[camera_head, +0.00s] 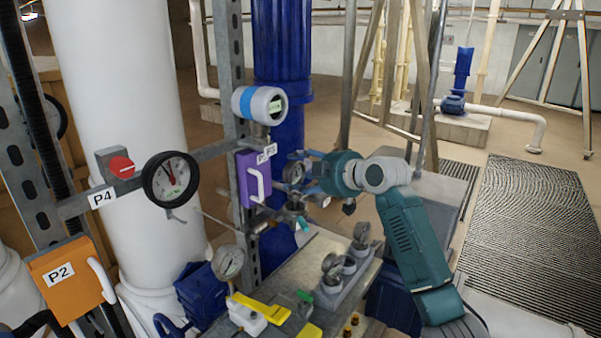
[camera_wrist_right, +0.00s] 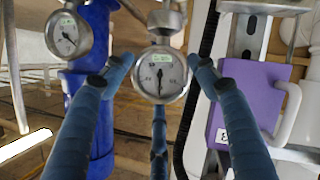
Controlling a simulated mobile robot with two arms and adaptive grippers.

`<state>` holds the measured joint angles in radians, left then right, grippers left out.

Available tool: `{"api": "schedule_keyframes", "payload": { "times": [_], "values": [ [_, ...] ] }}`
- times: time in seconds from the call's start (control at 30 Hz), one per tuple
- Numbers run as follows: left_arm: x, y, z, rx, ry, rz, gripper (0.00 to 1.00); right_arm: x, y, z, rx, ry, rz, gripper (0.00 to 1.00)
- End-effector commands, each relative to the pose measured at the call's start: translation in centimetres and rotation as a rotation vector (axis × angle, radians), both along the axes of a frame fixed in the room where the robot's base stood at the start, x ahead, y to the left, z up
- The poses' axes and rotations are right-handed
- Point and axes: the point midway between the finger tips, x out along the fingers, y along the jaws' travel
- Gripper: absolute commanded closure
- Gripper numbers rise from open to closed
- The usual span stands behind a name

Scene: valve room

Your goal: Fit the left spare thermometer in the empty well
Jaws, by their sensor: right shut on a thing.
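My right gripper (camera_head: 300,178) comes in from the right at the middle of the head view. It is shut on a round white-faced thermometer (camera_head: 293,174), whose dial (camera_wrist_right: 160,75) faces the camera between the blue fingers in the right wrist view. The held thermometer is just right of the purple box, above small pipe fittings (camera_head: 298,210). The fingers and fittings hide its lower part. I cannot make out the empty well. More dials stand in a grey rack (camera_head: 345,284) on the bench. My left gripper is not in view.
The purple box (camera_head: 254,178) and the blue column (camera_head: 281,60) are close to the right gripper. A transmitter (camera_head: 260,104) hangs above. The bench (camera_head: 318,248) below holds yellow-handled parts (camera_head: 262,309). Another dial (camera_wrist_right: 68,35) shows left in the wrist view.

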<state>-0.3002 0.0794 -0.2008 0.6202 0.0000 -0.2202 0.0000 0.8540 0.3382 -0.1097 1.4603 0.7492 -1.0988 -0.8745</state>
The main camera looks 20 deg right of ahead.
Motion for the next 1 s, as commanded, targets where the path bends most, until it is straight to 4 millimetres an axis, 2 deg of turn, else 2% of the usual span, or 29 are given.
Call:
{"api": "schedule_keyframes", "payload": {
  "times": [0.6, 1.0],
  "values": [
    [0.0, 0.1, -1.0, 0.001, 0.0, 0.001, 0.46, 0.0, 0.0, -1.9, 0.0, 0.0, 0.0, 0.6],
    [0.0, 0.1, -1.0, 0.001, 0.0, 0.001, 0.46, 0.0, 0.0, -1.9, 0.001, -0.001, 0.001, 0.6]
  ]
}}
